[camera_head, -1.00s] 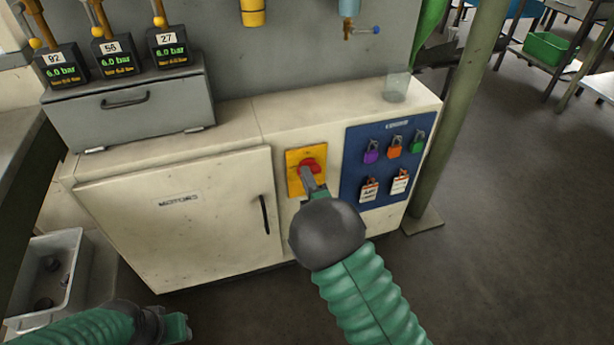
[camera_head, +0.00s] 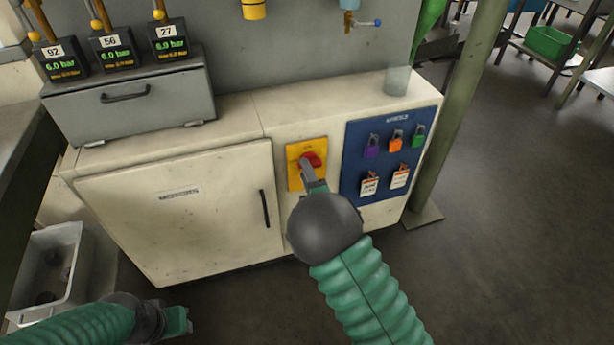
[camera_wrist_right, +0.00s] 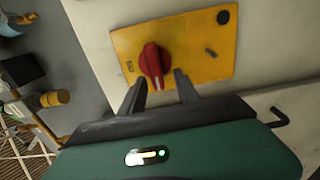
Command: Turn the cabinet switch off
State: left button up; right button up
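The cabinet switch is a red rotary knob (camera_head: 312,160) on a yellow plate (camera_head: 294,177) on the front of the cream cabinet (camera_head: 180,222). In the right wrist view the red knob (camera_wrist_right: 153,62) sits on the yellow plate (camera_wrist_right: 205,62), just beyond my fingertips. My right gripper (camera_head: 309,172) is at the knob, its two fingers (camera_wrist_right: 157,82) apart, one on each side of the knob's lower end. I cannot tell whether they touch it. My left gripper (camera_head: 184,321) hangs low at the left, in front of the cabinet, away from the switch.
A blue board (camera_head: 384,160) with several padlocks and tags is right of the switch. The cabinet door has a black handle (camera_head: 265,208). A clear cup (camera_head: 397,81) stands on top. A grey bin (camera_head: 48,268) is at lower left. A green post (camera_head: 462,110) stands right.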

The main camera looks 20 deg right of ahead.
jog(key=s+p, duration=0.5)
jog(key=s, duration=1.2)
jog(key=shift+d+p, duration=0.3)
jog(key=shift+p, duration=0.05)
jog(key=shift+w, duration=0.1)
notch_tip(320, 180, down, 4)
jog(key=d+m+g+h, duration=0.2)
jog(key=d+m+g, duration=0.1)
jog(key=m+g, duration=0.55)
jog(key=s+a+r+m+g+y, duration=0.1)
jog(key=s+r+m+g, duration=0.15)
jog(key=s+m, duration=0.3)
jog(key=s+r+m+g, duration=0.1)
jog(key=s+m+g, duration=0.3)
jog(key=s, duration=0.3)
jog(key=w+r+p+v, duration=0.1)
jog(key=w+p+v, duration=0.2)
jog(key=p+v, duration=1.2)
jog(key=w+d+r+p+v, duration=0.1)
jog(key=w+p+v, duration=0.2)
jog(key=p+v, duration=1.3)
jog(key=shift+w+m, duration=0.3)
jog(key=shift+w, duration=0.1)
